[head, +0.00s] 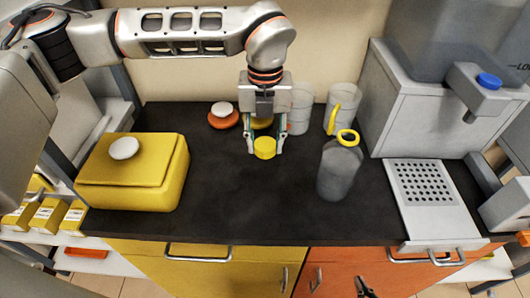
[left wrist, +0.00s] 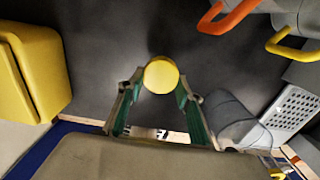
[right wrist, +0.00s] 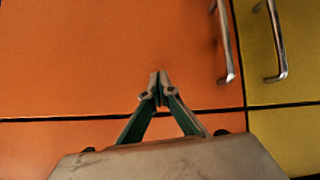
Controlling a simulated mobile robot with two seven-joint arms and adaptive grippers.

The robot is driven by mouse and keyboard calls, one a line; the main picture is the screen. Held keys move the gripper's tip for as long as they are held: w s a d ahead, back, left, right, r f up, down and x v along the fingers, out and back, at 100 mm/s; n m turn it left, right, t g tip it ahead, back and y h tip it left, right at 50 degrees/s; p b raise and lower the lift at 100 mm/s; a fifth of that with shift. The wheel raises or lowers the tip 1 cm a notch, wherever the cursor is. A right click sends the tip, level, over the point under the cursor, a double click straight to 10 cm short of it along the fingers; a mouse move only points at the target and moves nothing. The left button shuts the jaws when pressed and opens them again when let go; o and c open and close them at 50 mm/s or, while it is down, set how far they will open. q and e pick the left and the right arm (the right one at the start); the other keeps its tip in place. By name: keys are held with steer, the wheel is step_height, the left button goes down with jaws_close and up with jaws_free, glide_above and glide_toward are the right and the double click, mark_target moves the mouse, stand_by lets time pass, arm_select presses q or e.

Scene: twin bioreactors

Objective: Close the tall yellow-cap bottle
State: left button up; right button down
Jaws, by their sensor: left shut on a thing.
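The tall grey bottle (head: 338,172) stands upright on the black worktop right of centre, with a yellow ring (head: 347,137) around its uncovered neck. In the left wrist view the grey bottle (left wrist: 228,118) is partly hidden behind a finger. My left gripper (head: 265,150) is shut on a round yellow cap (head: 265,148), held left of the bottle and apart from it. The yellow cap (left wrist: 161,75) also shows between the fingertips in the left wrist view. My right gripper (right wrist: 159,80) is shut and empty, low in front of the orange cabinet doors.
A yellow box (head: 140,185) with a white disc on top stands at left. Clear containers (head: 342,97) stand behind, one with a yellow handle. A grey machine (head: 440,115) with a perforated tray (head: 425,184) is at right. The worktop between box and bottle is clear.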

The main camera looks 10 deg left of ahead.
mark_target(265, 146)
arm_select(q)
steer(key=shift+r, duration=2.4)
